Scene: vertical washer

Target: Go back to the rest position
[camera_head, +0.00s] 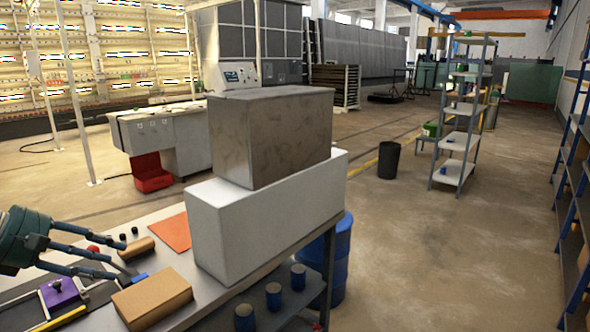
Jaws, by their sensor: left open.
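My left gripper (122,262) reaches in from the left edge, above the near left part of the workbench (180,211). Its dark fingers are spread apart and hold nothing that I can see. A small blue piece (133,280) lies near the fingertips. A tan block (152,299) lies just to the right of and nearer than the fingers. A purple piece (59,292) sits below the gripper at the left. My right gripper does not show.
A large white box (265,231) with a grey box (270,137) on top stands on the bench, right of the gripper. Blue cylinders (273,296) stand on the lower shelf. A blue barrel (342,260) stands behind.

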